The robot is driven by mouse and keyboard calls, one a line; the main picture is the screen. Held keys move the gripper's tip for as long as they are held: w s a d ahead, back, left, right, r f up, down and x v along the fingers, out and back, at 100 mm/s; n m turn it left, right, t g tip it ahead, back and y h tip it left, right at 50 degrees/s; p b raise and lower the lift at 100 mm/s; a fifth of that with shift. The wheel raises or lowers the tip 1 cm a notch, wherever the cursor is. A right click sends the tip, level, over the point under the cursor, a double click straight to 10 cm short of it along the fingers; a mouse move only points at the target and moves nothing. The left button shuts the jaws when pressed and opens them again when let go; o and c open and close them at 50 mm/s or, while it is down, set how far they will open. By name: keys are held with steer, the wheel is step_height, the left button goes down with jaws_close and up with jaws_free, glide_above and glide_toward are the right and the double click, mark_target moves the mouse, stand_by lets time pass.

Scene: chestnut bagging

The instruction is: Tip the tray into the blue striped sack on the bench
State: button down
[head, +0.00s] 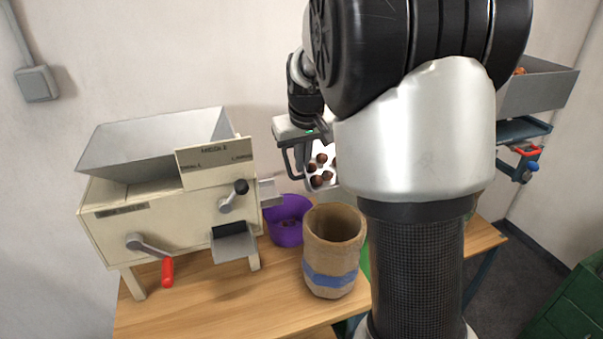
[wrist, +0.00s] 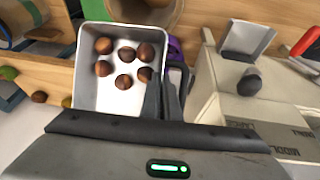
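The blue striped sack (head: 331,281) stands upright and open on the wooden bench, a brown sack with a blue band low on its side. The tray (head: 333,185) is white and holds several brown chestnuts. It is in the air above and behind the sack, partly hidden by my arm in the head view. In the wrist view the tray (wrist: 84,88) looks level, chestnuts inside, with a brown sack mouth (wrist: 150,14) just beyond its far edge. My gripper (wrist: 162,96) is shut on the tray at its near right corner.
A cream sorting machine (head: 165,205) with a hopper and red-handled crank stands left of the sack. A purple bowl (head: 287,222) sits behind the sack. Another sack (wrist: 22,22) shows at upper left in the wrist view. A grey bin (head: 537,88) is at the right.

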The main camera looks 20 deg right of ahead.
mark_target(306, 173)
steer(key=shift+s+t+b, duration=0.55)
steer(key=shift+t+b, duration=0.75)
steer(key=shift+b, duration=2.65)
steer(key=t+b, duration=0.1)
steer(key=b, duration=0.3)
steer(key=s+t+b, duration=0.1)
steer(key=t+b, duration=0.1)
steer(key=b, duration=0.3)
steer(key=s+t+b, duration=0.1)
steer(key=b, duration=0.3)
steer(key=shift+s+d+f+t+b, duration=0.15)
steer(key=shift+s+f+t+b, duration=0.1)
steer(key=shift+f+t+b, duration=0.1)
steer(key=shift+s+r, duration=0.2)
steer(key=shift+s+f+m+t+y, duration=0.25)
steer(key=shift+s+t, duration=0.3)
steer(key=shift+t, duration=0.4)
steer(key=shift+s+d+t, duration=0.1)
steer(key=shift+s+t, duration=0.4)
steer(key=shift+t, duration=0.35)
steer(key=shift+s+t, duration=0.5)
steer(key=shift+t, duration=0.35)
